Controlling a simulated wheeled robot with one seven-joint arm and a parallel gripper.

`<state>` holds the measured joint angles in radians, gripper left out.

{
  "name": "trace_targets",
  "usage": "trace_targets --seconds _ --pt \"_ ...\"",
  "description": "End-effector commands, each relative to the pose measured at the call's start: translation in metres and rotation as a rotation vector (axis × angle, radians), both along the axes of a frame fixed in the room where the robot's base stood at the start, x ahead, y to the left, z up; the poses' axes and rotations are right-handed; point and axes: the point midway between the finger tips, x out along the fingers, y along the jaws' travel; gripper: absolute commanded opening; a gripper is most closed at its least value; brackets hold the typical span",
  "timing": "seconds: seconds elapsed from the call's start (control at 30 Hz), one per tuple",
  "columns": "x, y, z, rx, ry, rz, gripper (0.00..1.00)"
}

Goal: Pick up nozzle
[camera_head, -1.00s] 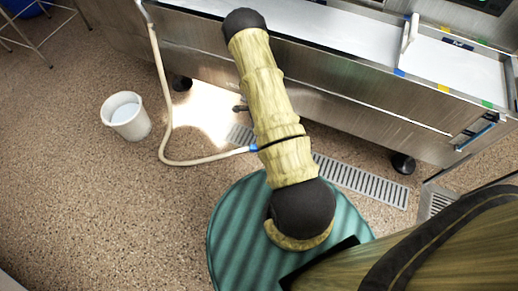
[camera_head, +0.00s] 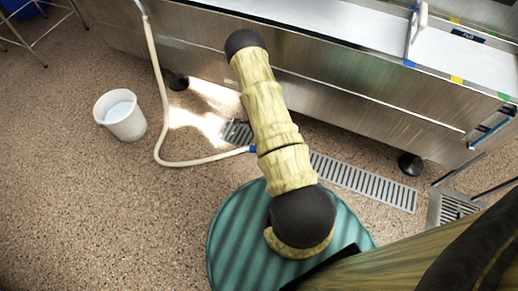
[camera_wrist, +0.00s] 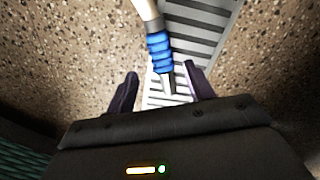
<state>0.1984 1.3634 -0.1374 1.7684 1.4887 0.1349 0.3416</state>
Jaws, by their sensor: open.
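The nozzle (camera_wrist: 160,52) has a ribbed blue grip and a dark tip, and sits at the end of a cream hose. In the wrist view it lies over the floor drain grate, with its tip pointing down between my fingers. My gripper (camera_wrist: 163,88) is open, with one dark finger on each side of the nozzle's tip end. I cannot tell whether either finger touches it. In the head view only a bit of the blue nozzle (camera_head: 253,149) shows at the left edge of my arm. My arm hides the rest of it and my gripper.
The cream hose (camera_head: 159,90) hangs from the steel counter (camera_head: 350,95) and curves along the speckled floor. A white bucket (camera_head: 124,122) stands on the floor at the left. A long drain grate (camera_head: 365,184) runs in front of the counter. Open floor lies at the lower left.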

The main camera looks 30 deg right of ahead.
Motion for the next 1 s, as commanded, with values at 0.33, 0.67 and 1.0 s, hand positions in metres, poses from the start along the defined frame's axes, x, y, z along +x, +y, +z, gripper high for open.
trace_targets --seconds 0.33,0.67,1.0 --pt "0.001 -0.004 -0.032 -0.001 0.002 0.001 0.53" --pt "0.002 -0.005 -0.053 0.000 0.000 0.000 0.53" --pt "0.001 -0.004 -0.052 0.000 0.000 0.000 0.53"
